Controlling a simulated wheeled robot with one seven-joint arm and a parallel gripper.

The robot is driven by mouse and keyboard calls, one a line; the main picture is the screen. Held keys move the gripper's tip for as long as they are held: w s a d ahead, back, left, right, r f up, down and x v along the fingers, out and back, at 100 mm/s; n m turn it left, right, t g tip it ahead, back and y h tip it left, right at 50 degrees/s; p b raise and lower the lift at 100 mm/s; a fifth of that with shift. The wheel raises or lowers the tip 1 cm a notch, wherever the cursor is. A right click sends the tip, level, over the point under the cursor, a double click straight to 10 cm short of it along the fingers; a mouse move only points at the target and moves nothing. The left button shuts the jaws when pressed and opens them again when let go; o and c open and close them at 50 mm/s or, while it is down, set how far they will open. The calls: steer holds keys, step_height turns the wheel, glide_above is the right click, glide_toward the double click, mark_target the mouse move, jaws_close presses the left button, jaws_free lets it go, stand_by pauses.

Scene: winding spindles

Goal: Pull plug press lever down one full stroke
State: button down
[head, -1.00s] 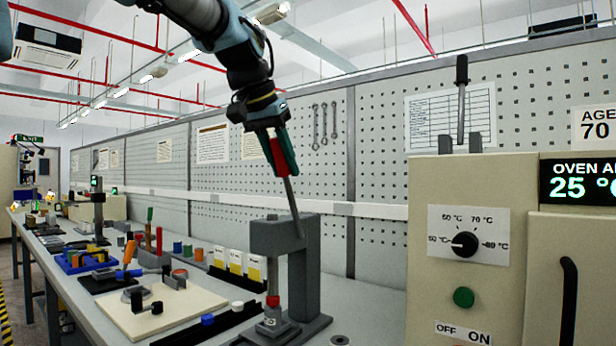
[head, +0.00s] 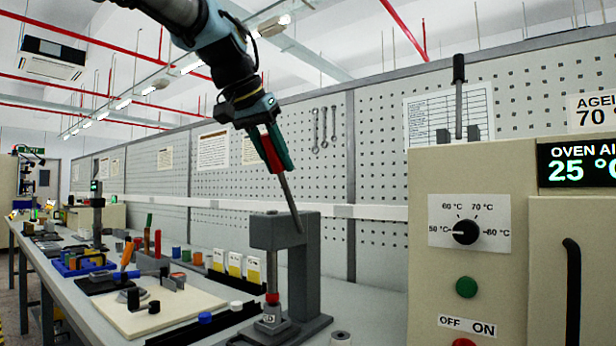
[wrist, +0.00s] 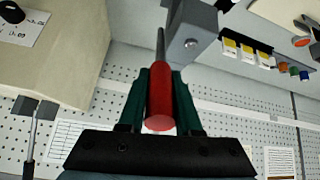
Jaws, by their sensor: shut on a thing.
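The plug press (head: 305,262) is a grey stand with an overhanging head on the bench, with a red-collared ram (head: 272,298) above its base. Its lever (head: 289,200) is a grey rod rising from the head and leaning up and to the left, with a red grip. My gripper (head: 273,150) is shut on the red grip at the top of the lever. In the wrist view the red grip (wrist: 160,95) lies between the two green fingers, and the rod runs away towards the press head (wrist: 192,38).
The beige oven (head: 470,180) stands close on the right, with a black-handled lever (head: 459,90) on top. A cream board (head: 160,305) and several coloured parts lie on the bench to the left. A pegboard wall (head: 380,180) stands behind.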

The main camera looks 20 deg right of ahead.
steer(key=shift+s+a+f+h+b, duration=0.35)
steer(key=shift+a+b, duration=0.25)
steer(key=shift+b, duration=0.7)
steer(key=shift+w+d+r+p, duration=0.25)
steer(key=shift+d+r+p, duration=0.15)
steer(key=shift+p, duration=0.65)
steer(key=shift+w+d+r+g+y+p, duration=0.2)
steer(key=shift+d+y+p, duration=0.25)
steer(key=shift+p, duration=0.85)
steer(key=shift+w+d+r+g+y+p, duration=0.1)
steer(key=shift+w+d+r+y+p, duration=0.25)
steer(key=shift+p, duration=1)
steer(key=shift+w+d+r+g+y+p, duration=0.1)
steer(key=shift+w+d+y+p, duration=0.3)
steer(key=shift+p, duration=0.9)
steer(key=shift+w+d+r+g+y+p, duration=0.15)
steer(key=shift+d+p, duration=0.25)
steer(key=shift+p, duration=0.65)
steer(key=shift+w+d+f+g+y+p, duration=0.15)
steer(key=shift+d+y+p, duration=0.25)
steer(key=shift+p, duration=0.65)
steer(key=shift+w+d+r+g+y+p, duration=0.15)
steer(key=shift+d+p, duration=0.3)
steer(key=shift+p, duration=0.6)
steer(key=shift+d+r+p, duration=0.1)
steer(key=shift+r+p, duration=0.05)
steer(key=shift+p, duration=0.2)
